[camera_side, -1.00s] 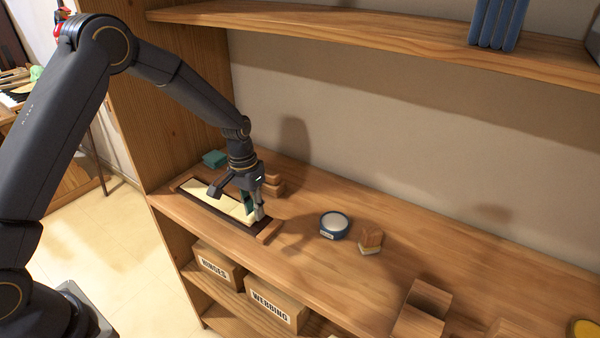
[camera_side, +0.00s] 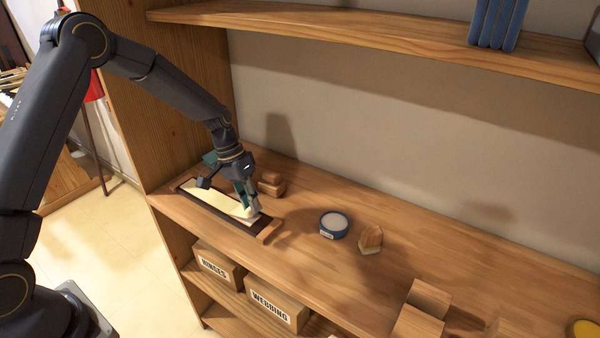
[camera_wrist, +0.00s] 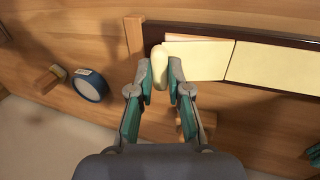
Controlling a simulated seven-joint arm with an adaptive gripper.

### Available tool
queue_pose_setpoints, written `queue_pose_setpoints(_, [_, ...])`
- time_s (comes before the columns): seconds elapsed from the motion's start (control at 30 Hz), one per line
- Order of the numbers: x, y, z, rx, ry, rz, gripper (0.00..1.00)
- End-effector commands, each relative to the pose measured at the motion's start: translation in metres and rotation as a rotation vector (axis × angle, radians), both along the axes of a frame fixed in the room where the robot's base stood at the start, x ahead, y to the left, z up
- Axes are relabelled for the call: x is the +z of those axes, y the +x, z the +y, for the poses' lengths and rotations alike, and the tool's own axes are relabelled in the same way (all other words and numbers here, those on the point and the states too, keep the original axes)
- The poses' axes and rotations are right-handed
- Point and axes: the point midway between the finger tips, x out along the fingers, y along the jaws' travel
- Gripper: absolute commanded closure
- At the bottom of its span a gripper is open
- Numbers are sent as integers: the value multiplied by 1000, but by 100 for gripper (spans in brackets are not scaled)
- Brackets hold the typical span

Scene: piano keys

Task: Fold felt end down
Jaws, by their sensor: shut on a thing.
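A long cream felt strip (camera_side: 208,195) lies along a dark-edged wooden piece on the bench; it also shows in the wrist view (camera_wrist: 272,67). A thin line crosses the strip there. My gripper (camera_side: 252,209) is at the strip's near right end. In the wrist view my gripper (camera_wrist: 160,72) is shut on the felt end (camera_wrist: 159,60), which is raised and curled between the fingertips. The fingers hide part of this end, and I cannot tell whether it touches the wood below.
A blue roll (camera_side: 334,225) and a small wooden piece (camera_side: 370,240) stand to the right. A shelf (camera_side: 380,40) overhangs the back.

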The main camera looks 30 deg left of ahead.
Motion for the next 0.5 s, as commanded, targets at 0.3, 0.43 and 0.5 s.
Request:
queue_pose_setpoints(0.3, [8, 0, 8, 1, -134, -1, 100])
queue_pose_setpoints(0.43, [8, 0, 8, 0, -133, 0, 100])
queue_pose_setpoints(0.5, [8, 0, 8, 0, -133, 0, 100])
